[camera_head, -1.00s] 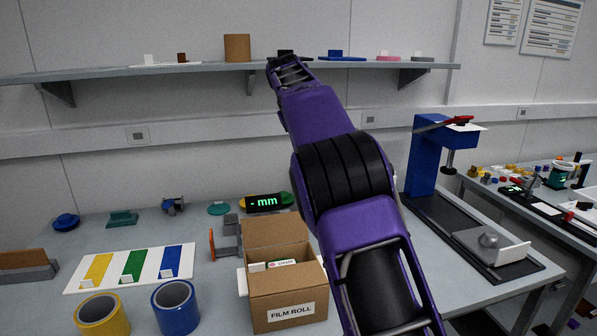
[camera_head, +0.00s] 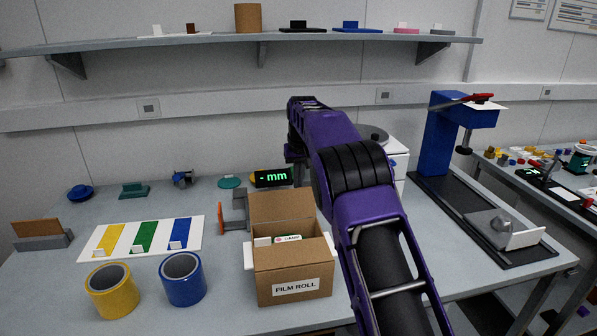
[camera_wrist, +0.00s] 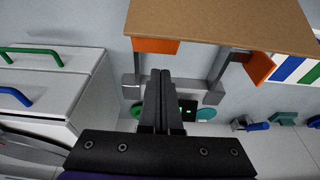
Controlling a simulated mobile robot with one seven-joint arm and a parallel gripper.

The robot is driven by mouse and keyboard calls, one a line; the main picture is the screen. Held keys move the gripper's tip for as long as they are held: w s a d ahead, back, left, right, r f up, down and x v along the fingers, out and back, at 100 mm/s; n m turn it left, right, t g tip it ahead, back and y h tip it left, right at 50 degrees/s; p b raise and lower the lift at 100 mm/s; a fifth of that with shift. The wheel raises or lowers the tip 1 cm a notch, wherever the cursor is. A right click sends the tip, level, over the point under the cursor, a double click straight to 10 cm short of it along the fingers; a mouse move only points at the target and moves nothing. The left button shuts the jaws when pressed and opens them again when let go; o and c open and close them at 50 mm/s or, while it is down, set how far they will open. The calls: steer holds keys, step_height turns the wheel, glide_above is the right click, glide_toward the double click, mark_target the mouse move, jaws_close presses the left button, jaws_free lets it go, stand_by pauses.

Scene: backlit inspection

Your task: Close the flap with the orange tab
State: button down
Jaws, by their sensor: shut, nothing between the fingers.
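A cardboard box labelled FILM ROLL (camera_head: 292,284) stands on the table, its top open. Its rear flap (camera_head: 280,207) is raised and shows large at the top of the wrist view (camera_wrist: 225,20). An orange piece (camera_wrist: 155,46) shows against the flap's edge there; I cannot tell whether it is on the flap or behind it. No orange tab shows on the flap in the head view. My gripper (camera_wrist: 164,74) is shut and empty, apart from the flap in the picture. In the head view my arm reaches above and behind the box, fingers not clearly visible.
A grey stand with an orange plate (camera_head: 221,221) is left of and behind the box. A display (camera_head: 273,177) is behind it. A white drawer cabinet (camera_wrist: 45,85) stands close by. Yellow (camera_head: 112,291) and blue (camera_head: 183,280) rolls stand left. The front table strip is clear.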

steer(key=shift+s+d+r, duration=0.2)
steer(key=shift+s+r, duration=0.2)
steer(key=shift+s, duration=0.35)
steer(key=shift+s+d+r, duration=0.15)
steer(key=shift+s+r, duration=0.2)
steer(key=shift+s, duration=0.35)
steer(key=shift+f+b, duration=0.1)
steer(key=shift+b, duration=0.7)
steer(key=shift+s+r+t+b, duration=0.2)
steer(key=shift+s+t+b, duration=0.15)
steer(key=shift+b, duration=0.25)
